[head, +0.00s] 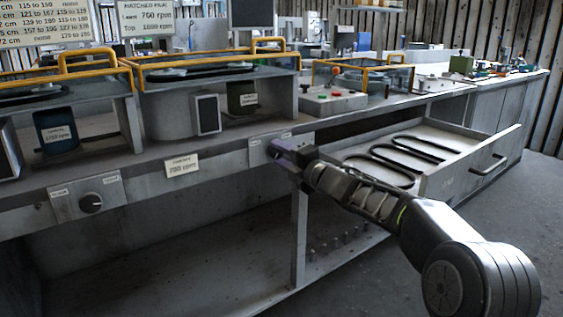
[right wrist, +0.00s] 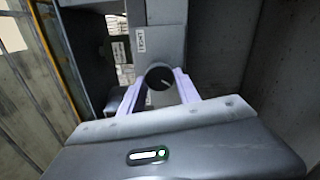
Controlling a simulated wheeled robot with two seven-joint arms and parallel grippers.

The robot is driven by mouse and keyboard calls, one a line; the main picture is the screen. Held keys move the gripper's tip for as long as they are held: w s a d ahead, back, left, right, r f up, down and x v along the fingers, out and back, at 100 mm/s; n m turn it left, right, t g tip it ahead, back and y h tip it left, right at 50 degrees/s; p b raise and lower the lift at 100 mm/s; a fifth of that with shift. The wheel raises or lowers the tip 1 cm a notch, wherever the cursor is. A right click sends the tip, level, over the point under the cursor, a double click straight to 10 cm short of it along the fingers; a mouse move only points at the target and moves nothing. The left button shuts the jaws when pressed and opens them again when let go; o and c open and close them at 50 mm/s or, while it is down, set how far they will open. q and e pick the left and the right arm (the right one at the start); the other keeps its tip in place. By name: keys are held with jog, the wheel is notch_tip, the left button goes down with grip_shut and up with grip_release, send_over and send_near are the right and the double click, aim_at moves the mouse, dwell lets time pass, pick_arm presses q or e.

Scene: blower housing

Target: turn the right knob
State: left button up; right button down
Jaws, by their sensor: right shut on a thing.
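The right knob (right wrist: 160,78) is a dark round dial with a pale pointer line, on a grey panel of the bench front. My right gripper (right wrist: 160,90) has its two pale purple fingers on either side of it, shut on it. In the head view, my right gripper (head: 277,151) is at the right knob panel (head: 256,153) and hides the knob there. The left knob (head: 91,202) is black with a white mark, on its own labelled panel (head: 60,205) at the left. My left gripper is in neither view.
A small label (head: 181,165) stands between the knobs. Yellow-railed machines (head: 215,68) line the bench top. The floor in front is clear.

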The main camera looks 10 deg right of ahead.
jog(key=shift+n, duration=0.5)
jog(key=c, duration=0.9)
grip_release()
jog(key=shift+s, duration=0.1)
jog(key=v, duration=0.7)
jog(key=shift+s+d, duration=0.1)
jog(key=shift+s, duration=0.15)
